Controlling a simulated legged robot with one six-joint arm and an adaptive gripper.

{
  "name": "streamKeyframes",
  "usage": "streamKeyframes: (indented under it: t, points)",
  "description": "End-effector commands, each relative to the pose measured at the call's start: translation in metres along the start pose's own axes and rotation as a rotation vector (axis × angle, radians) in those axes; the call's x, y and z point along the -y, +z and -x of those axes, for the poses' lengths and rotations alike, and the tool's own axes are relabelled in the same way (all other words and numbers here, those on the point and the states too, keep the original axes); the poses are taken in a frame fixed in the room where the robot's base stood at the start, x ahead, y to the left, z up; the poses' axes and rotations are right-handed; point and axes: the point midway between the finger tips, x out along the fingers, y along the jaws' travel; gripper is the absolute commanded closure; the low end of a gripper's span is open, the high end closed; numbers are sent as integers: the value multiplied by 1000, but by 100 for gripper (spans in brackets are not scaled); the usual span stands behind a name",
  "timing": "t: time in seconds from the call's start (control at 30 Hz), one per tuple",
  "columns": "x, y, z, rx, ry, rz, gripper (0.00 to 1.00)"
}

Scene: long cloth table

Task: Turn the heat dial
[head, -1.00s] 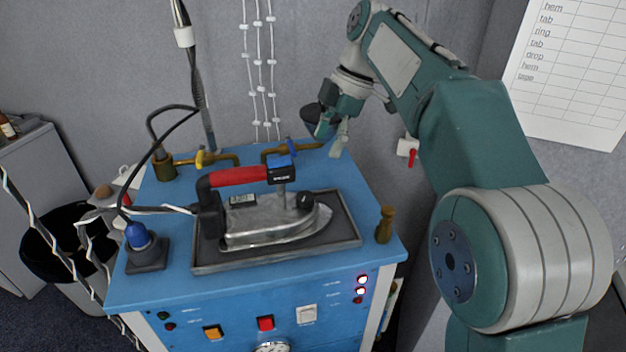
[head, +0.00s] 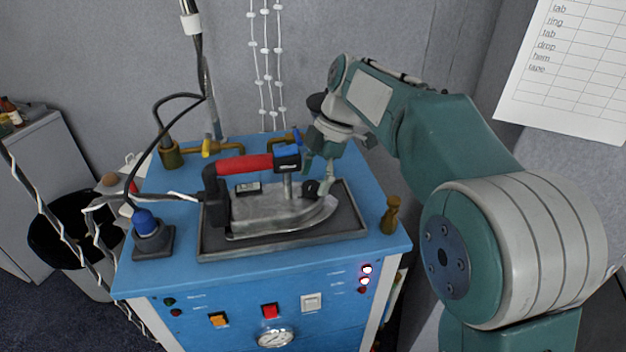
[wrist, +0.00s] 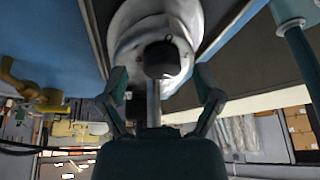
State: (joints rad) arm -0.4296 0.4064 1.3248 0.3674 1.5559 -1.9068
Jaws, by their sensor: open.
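The heat dial is a black round knob (head: 310,188) on top of the iron (head: 275,214), near its pointed end. The iron has a metal body and a red handle (head: 245,164), and lies in a dark tray (head: 355,226). My gripper (head: 318,172) is above the knob in the head view, fingers pointing down. In the wrist view my gripper (wrist: 161,82) is open, with one finger on each side of the knob (wrist: 160,58). The knob sits just beyond the fingertips. I cannot tell whether either finger touches it.
The tray rests on a blue cabinet (head: 180,258) with buttons and lights on its front. A brass post (head: 390,215) stands right of the tray. A blue cable plug (head: 146,221) is at the left, and brass pipes with a yellow valve (head: 212,148) run along the back.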

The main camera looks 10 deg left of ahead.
Motion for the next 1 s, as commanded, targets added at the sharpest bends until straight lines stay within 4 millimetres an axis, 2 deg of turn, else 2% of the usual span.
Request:
streamKeyframes:
  t: [0.33, 0.37, 0.4, 0.47, 0.5, 0.53, 1.0]
  points:
    - [0, 0, -6, 0, 1, 0, 17]
    - [0, 0, -6, 0, 1, 0, 21]
    - [0, 0, -6, 0, 1, 0, 39]
    - [0, 0, -6, 0, 1, 0, 66]
    - [0, 0, -6, 0, 1, 0, 84]
    - [0, 0, -6, 0, 1, 0, 97]
    - [0, 0, -7, -1, 22, -52, 99]
